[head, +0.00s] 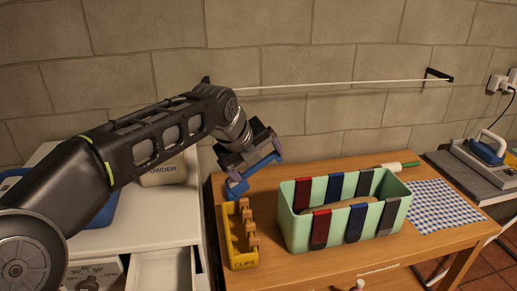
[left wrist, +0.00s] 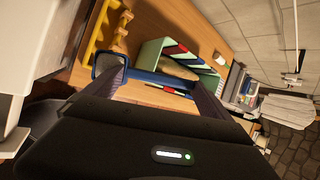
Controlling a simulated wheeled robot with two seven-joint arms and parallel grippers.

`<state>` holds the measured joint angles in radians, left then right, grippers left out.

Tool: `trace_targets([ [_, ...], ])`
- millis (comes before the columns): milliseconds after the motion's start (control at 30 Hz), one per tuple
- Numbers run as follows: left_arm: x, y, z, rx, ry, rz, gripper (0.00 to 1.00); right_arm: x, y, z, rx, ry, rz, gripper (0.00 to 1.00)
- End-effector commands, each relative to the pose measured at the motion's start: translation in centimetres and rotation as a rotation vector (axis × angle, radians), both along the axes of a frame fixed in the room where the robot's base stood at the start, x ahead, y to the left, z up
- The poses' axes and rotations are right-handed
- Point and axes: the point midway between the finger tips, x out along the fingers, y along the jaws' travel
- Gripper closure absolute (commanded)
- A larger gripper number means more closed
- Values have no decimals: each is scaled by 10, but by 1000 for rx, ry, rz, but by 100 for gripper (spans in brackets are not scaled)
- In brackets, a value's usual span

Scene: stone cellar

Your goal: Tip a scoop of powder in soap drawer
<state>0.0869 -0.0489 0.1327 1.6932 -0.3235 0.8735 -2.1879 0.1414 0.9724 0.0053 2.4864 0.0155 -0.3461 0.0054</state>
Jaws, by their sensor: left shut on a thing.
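My left gripper (head: 262,153) is shut on the handle of a blue scoop (head: 237,188). It holds the scoop above the left end of the wooden table, near the yellow clip box. The left wrist view shows the scoop bowl (left wrist: 110,64) at the left, with the handle running between the fingers. I cannot tell whether powder is in it. A tub marked POWDER (head: 165,173) stands on the white washing machine (head: 150,222), partly hidden by my arm. The soap drawer (head: 168,272) stands open at the machine's front. My right gripper is not in view.
A yellow CLIPS box (head: 240,258) and a mint-green basket (head: 298,230) with coloured cloths over its rim stand on the wooden table (head: 345,261). A checked cloth (head: 440,207) lies at right, beside an iron (head: 488,150). A blue item (head: 100,211) is behind my arm.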

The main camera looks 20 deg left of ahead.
Motion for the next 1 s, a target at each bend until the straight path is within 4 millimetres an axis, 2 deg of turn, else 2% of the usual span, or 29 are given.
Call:
trace_targets([
  [267,15,-17,-83,2,7,105,43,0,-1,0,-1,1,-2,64],
  [433,14,-51,-148,0,8,112,43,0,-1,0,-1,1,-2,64],
  [500,9,-67,-169,1,6,99,43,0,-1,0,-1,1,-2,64],
  [600,3,-83,-188,-1,3,84,43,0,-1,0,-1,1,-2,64],
  [633,3,-83,-197,-1,1,88,43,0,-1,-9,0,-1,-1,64],
  [767,4,-81,-210,-1,-2,92,43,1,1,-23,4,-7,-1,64],
  [1000,5,-81,-210,-1,-2,93,43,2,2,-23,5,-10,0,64],
])
